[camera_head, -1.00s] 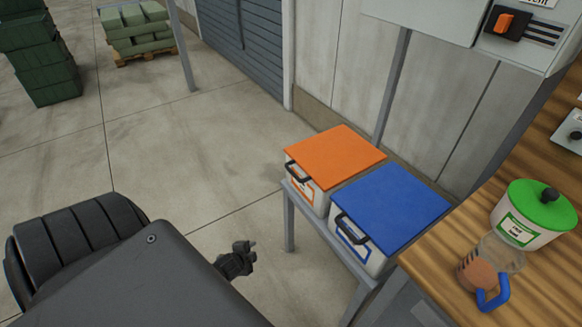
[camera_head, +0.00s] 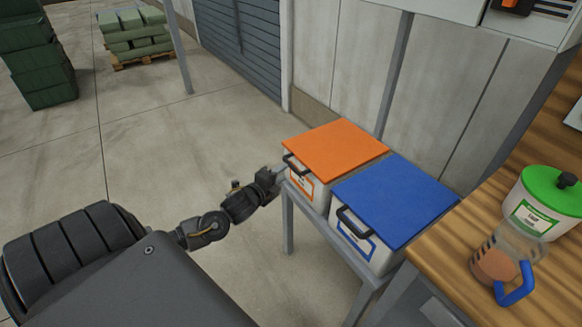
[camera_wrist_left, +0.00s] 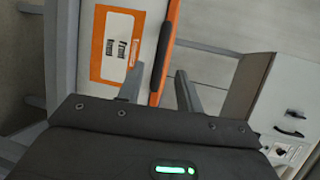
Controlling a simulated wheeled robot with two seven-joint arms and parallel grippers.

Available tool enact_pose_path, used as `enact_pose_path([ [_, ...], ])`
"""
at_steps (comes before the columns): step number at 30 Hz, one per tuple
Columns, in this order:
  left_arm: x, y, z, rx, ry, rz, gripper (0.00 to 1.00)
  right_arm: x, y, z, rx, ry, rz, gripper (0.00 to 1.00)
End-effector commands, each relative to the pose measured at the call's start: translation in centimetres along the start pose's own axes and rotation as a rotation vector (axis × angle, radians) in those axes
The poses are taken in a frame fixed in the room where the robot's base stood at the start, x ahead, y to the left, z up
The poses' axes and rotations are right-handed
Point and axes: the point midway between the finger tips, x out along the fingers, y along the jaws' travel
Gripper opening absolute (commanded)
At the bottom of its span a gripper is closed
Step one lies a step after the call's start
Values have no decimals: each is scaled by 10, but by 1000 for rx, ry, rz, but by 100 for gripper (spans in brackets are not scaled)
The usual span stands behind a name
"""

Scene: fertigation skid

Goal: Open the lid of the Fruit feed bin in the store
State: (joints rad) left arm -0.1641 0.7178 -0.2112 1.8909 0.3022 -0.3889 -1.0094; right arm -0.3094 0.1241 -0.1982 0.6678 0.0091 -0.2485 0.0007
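A white bin with a flat orange lid (camera_head: 335,148) stands on a grey metal stand, its lid lying shut. It has a black handle (camera_head: 297,166) and an orange-framed label on its front; the handle also shows in the left wrist view (camera_wrist_left: 161,58), beside the label (camera_wrist_left: 118,46), whose text is too small to read. Next to it stands a similar bin with a shut blue lid (camera_head: 395,198). My left gripper (camera_head: 279,173) is at the orange bin's front, close to the handle. Its fingers are apart in the wrist view, with the handle just ahead between them; contact cannot be told. My right gripper is out of view.
A wooden counter (camera_head: 455,240) at the right holds a green-lidded tub (camera_head: 545,203) and a clear jug with a blue handle (camera_head: 515,285). A wall stands behind the bins. Open concrete floor (camera_head: 190,150) lies to the left.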

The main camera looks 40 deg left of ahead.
Motion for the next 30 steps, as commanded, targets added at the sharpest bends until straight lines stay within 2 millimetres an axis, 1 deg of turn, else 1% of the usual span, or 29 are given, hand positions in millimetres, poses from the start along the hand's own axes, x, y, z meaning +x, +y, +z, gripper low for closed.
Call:
enact_pose_path([
  [1,11,-2,0,-2,-2,-3,36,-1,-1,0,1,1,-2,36],
  [3,24,-1,0,-3,-3,-1,36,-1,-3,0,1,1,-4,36],
  [6,40,-1,0,-2,-1,-1,36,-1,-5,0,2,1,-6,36],
  [10,56,0,0,-3,-1,0,36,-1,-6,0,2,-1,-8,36],
  [15,65,0,0,-2,1,1,36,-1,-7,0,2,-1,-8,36],
  [23,66,1,0,-2,1,1,36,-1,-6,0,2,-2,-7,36],
  [26,66,1,0,-2,1,1,24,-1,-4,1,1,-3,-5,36],
  [30,65,1,0,-2,0,1,6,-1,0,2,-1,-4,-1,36],
])
